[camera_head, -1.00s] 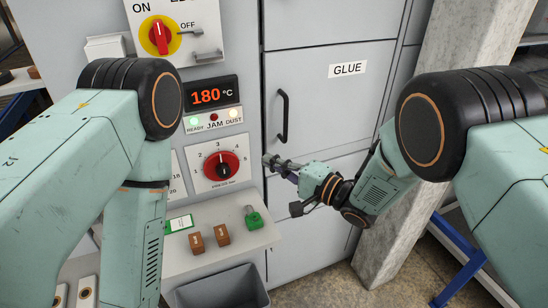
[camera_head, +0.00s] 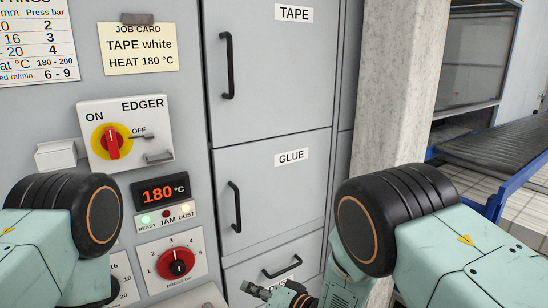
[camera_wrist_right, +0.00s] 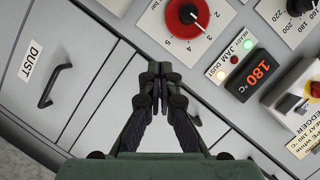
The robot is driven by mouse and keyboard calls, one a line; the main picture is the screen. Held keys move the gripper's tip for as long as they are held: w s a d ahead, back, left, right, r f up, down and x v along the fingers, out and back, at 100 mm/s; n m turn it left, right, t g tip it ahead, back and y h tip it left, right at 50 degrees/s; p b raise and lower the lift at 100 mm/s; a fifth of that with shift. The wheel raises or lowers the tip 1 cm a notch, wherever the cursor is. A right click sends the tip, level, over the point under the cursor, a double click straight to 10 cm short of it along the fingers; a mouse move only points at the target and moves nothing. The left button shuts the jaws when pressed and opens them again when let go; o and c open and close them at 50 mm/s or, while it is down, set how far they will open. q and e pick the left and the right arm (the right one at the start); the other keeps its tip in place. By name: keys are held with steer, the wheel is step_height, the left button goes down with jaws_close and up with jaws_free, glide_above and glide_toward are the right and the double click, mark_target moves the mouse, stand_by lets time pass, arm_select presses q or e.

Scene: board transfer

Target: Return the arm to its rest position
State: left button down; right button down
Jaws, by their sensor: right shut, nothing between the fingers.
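My right gripper (camera_head: 250,289) is low in the head view, in front of the grey cabinet's lower drawers, partly cut off by the bottom edge. In the right wrist view its two fingers (camera_wrist_right: 160,75) are together with nothing between them, in front of the grey panel fronts and apart from the red dial (camera_wrist_right: 188,14). My right arm (camera_head: 375,230) bends in from the right with its big black joint near the concrete column. My left arm (camera_head: 60,235) shows only at the lower left; its gripper is out of view.
The edger switch (camera_head: 112,142), the 180 °C display (camera_head: 160,191) and the red dial (camera_head: 176,263) are on the machine's front. GLUE (camera_head: 232,205) and TAPE (camera_head: 228,65) doors have black handles. A concrete column (camera_head: 390,90) and a conveyor (camera_head: 500,150) stand to the right.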

steer(key=s+d+f+n+g+h+b, duration=0.15)
steer(key=s+d+f+h, duration=0.25)
steer(key=s+d+f, duration=0.4)
steer(key=s+d+f+g+h+b, duration=0.15)
steer(key=s+d+f+h, duration=0.3)
steer(key=d+f, duration=0.45)
steer(key=s+d+f+g+h+b, duration=0.1)
steer(key=s+d+f+g+b, duration=0.1)
steer(key=s, duration=0.7)
steer(key=s+d+f+g+h+b, duration=0.1)
steer(key=s+d+f+b, duration=0.3)
steer(key=s, duration=0.4)
steer(key=s+d+f+g+h+b, duration=0.1)
steer(key=s+d+f+g+b, duration=0.2)
steer(key=s, duration=0.6)
steer(key=shift+s+d+m, duration=0.35)
steer(key=shift+d+m, duration=0.1)
steer(key=shift+d, duration=0.65)
